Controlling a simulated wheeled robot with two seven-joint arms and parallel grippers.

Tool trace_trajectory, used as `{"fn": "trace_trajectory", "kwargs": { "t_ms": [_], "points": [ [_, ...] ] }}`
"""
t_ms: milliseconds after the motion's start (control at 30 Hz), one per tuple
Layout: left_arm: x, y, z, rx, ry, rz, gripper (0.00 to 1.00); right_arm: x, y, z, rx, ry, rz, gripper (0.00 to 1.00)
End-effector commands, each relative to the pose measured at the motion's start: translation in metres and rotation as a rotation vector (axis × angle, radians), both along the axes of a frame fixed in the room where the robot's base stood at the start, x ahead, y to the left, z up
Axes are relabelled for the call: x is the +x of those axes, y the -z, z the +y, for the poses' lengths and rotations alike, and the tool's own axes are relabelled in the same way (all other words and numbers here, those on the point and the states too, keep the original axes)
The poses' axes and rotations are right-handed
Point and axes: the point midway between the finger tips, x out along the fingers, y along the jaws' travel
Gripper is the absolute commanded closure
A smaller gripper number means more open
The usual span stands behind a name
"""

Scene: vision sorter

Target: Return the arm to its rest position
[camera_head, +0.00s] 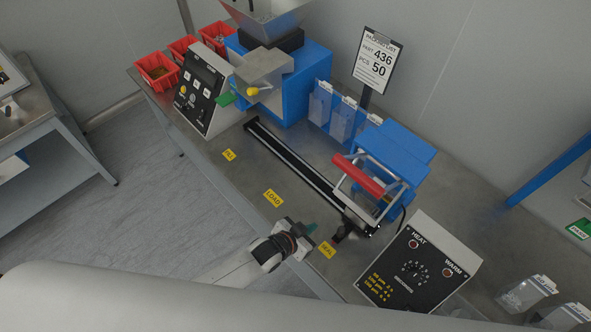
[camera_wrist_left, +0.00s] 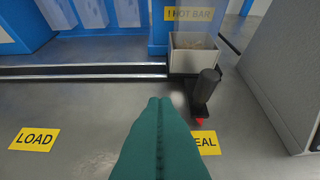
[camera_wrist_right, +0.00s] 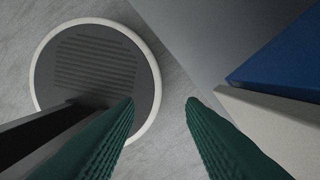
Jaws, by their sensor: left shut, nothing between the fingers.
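My left gripper (camera_head: 310,228) is above the metal bench, between the yellow LOAD label (camera_head: 273,198) and the yellow SEAL label (camera_head: 327,249). In the left wrist view its green fingers (camera_wrist_left: 160,103) are pressed together with nothing between them. They point toward the black rail (camera_wrist_left: 90,71) and a black knob (camera_wrist_left: 207,86), and partly cover the SEAL label. My right gripper (camera_wrist_right: 160,103) shows only in its own wrist view. Its green fingers are apart and empty, above a grey floor and a round dark disc with a pale rim.
The blue sealer (camera_head: 400,145) with a red handle (camera_head: 358,176) stands beyond the rail. The HEAT/WARM timer box (camera_head: 420,262) is to its right. A hopper machine (camera_head: 303,75), a control box (camera_head: 200,90) and red bins (camera_head: 156,72) stand at the back. Bench space around LOAD is clear.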

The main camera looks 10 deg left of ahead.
Motion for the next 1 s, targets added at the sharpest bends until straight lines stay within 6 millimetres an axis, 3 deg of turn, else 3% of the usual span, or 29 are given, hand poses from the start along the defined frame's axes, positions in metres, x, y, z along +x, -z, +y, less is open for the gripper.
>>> {"fn": "trace_trajectory", "kwargs": {
  "t_ms": [433, 600, 767, 1000],
  "points": [
    [-0.001, -0.001, 0.0, 0.0, -0.005, 0.005, 1.0, 0.0, 0.001, 0.0, 0.0, 0.0, 0.0, 0.64],
    [-0.01, -0.022, 0.005, 0.014, -0.061, 0.067, 1.0, 0.0, 0.0, 0.0, 0.0, 0.0, 0.0, 0.64],
    [-0.031, -0.063, 0.037, 0.061, -0.173, 0.193, 1.0, 0.0, 0.0, 0.0, 0.0, 0.0, 0.0, 0.64],
    [-0.077, -0.119, 0.108, 0.158, -0.322, 0.369, 1.0, 0.0, 0.001, 0.0, 0.0, 0.0, 0.0, 0.64]
  ]
}}
